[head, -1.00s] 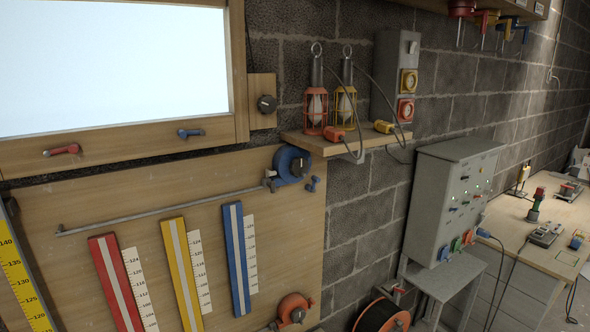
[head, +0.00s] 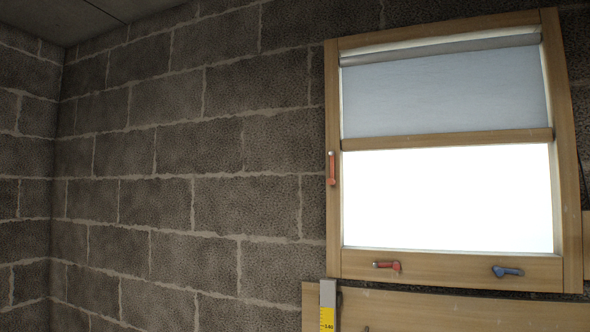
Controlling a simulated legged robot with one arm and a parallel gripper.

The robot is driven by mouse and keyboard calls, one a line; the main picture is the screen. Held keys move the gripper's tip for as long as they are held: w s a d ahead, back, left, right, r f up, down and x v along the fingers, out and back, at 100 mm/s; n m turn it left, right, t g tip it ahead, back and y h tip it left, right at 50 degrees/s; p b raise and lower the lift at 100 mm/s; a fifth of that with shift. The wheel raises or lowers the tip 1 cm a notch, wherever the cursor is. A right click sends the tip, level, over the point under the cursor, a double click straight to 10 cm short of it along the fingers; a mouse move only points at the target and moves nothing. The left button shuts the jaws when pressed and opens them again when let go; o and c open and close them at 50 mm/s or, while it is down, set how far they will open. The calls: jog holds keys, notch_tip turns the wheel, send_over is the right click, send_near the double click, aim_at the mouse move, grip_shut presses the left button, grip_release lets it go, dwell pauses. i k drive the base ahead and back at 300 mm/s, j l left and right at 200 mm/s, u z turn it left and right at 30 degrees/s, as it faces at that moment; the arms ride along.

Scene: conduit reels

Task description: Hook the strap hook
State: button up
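I see no strap hook that I can make out in the head view. My gripper is not in view.
A wood-framed window (head: 335,215) with a half-drawn grey blind (head: 445,95) is on the block wall (head: 190,150). A red handle (head: 332,168) is on its left side; another red handle (head: 386,265) and a blue handle (head: 507,271) are along its bottom. Below are a wooden board (head: 430,312) and a yellow scale (head: 327,318).

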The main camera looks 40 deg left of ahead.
aim_at(331, 181)
jog(key=u, duration=1.3)
